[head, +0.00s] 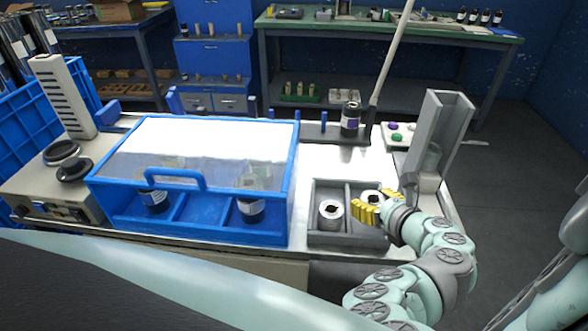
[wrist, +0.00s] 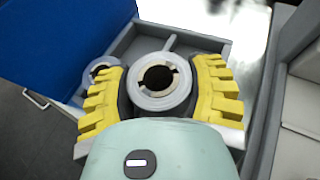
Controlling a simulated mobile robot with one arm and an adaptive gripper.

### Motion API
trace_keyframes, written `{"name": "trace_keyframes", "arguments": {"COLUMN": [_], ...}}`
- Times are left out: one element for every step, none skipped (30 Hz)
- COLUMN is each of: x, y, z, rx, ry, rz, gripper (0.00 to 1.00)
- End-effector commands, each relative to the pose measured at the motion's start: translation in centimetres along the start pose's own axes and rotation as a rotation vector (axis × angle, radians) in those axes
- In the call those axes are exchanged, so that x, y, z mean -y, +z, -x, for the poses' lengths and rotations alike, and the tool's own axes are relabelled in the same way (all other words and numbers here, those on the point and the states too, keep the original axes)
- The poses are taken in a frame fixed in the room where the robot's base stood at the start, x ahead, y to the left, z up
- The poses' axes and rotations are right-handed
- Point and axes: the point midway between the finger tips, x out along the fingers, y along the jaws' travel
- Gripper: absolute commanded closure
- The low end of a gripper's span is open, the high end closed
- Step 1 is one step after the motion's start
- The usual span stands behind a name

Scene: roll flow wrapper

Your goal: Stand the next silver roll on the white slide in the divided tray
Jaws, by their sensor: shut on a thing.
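My gripper (head: 374,204) has its yellow ribbed fingers shut on a silver roll (head: 371,195). The wrist view shows this roll (wrist: 150,82) upright between the fingers, its dark core facing up. It is at the right side of the grey divided tray (head: 314,239); I cannot tell whether it touches the tray floor. Another silver roll (head: 331,214) stands upright in the front left compartment and shows partly behind the left finger in the wrist view (wrist: 98,72). The pale grey slide (head: 452,124) rises to the right of the tray; a grey rounded shape shows at its lower part.
A blue-framed clear cover (head: 190,178) stands close left of the tray. A dark roll (head: 350,119) stands on a peg rack behind, near a tilted pale pole (head: 391,55). Bare metal table lies behind the tray.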

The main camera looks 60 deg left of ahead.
Motion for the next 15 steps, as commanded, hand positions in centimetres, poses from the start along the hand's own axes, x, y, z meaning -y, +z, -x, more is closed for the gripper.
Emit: {"name": "trace_keyframes", "arguments": {"x": [0.0,0.1,0.1,0.2,0.2,0.3,0.4,0.5,0.6,0.7,0.7,0.8,0.8,0.8,0.8], "y": [-0.3,-0.5,-0.8,-1.1,-1.5,-2.0,-2.3,-2.7,-3.1,-3.3,-3.5,-3.6,-3.6,-3.5,-3.5], "z": [-0.1,-0.2,-0.3,-0.4,-0.5,-0.6,-0.7,-0.8,-0.9,-0.9,-1.0,-1.0,-0.9,-0.9,-0.9], "rx": [0.001,0.001,0.001,0.000,0.000,0.000,0.000,0.000,0.000,0.000,0.000,0.001,0.001,0.001,0.001], "ry": [0.000,0.000,0.000,-0.001,-0.001,-0.001,-0.002,-0.002,-0.002,-0.002,-0.003,-0.003,-0.003,-0.003,-0.003], "rz": [0.001,0.001,0.002,0.002,0.002,0.002,0.001,0.001,0.001,0.001,0.001,0.001,0.000,0.000,-0.001], "gripper": [0.85,0.85,0.85,0.85,0.85,0.85,0.85,0.85,0.85,0.85,0.85,0.85,0.85,0.85,0.85]}}
